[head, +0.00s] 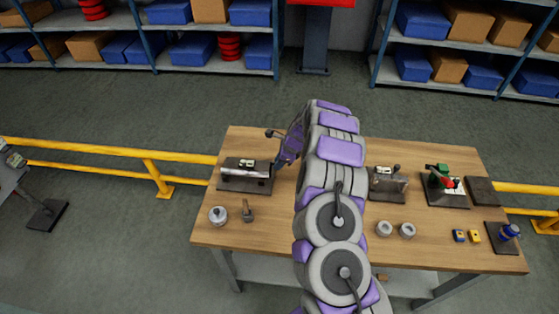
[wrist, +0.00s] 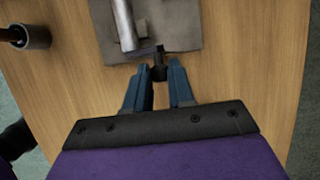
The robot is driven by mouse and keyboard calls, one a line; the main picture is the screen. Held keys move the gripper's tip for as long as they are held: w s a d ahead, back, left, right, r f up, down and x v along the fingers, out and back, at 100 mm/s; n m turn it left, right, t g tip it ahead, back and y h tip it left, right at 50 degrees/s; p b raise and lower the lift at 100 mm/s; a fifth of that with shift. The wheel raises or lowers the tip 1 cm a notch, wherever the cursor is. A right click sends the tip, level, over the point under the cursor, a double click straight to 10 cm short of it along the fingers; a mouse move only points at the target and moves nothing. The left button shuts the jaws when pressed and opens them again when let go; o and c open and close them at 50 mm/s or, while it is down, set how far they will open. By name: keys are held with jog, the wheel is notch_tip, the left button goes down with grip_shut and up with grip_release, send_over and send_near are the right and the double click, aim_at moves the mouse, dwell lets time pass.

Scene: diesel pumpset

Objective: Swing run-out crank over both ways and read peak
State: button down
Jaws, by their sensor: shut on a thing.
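The run-out fixture is a dark plate (head: 232,186) carrying a bright horizontal shaft (head: 245,174), at the left of the bench. In the wrist view, the shaft (wrist: 124,25) lies over the grey plate (wrist: 185,25) at the top. My gripper (head: 278,163) is at the right end of the fixture in the head view. In the wrist view, its blue fingers (wrist: 159,76) are shut on a small black crank grip (wrist: 159,72) at the plate's near edge. The rest of the crank is mostly hidden. The dial reading is too small to read.
On the wooden bench (head: 285,222), a round metal part (head: 217,215) and a handled gauge (head: 248,211) lie in front of the fixture. Other fixtures (head: 388,184) stand right of my arm. Yellow rails (head: 110,149) flank the bench.

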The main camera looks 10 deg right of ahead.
jog(key=s+n+t+h+b, duration=0.1)
jog(key=s+t+b, duration=0.1)
jog(key=b, duration=0.4)
jog(key=s+a+n+t+b, duration=0.1)
jog(key=s+t+b, duration=0.1)
jog(key=t+b, duration=0.3)
jog(key=s+a+t+h+b, duration=0.1)
jog(key=s+t+b, duration=0.1)
jog(key=t+b, duration=0.2)
jog(key=shift+s+f+n+h+b, duration=0.2)
jog(key=shift+f+n+h+b, duration=0.15)
jog(key=shift+b, duration=1.35)
jog(key=shift+t, duration=0.3)
jog(key=c, duration=1)
grip_release()
jog(key=shift+w, duration=0.1)
jog(key=shift+r, duration=0.1)
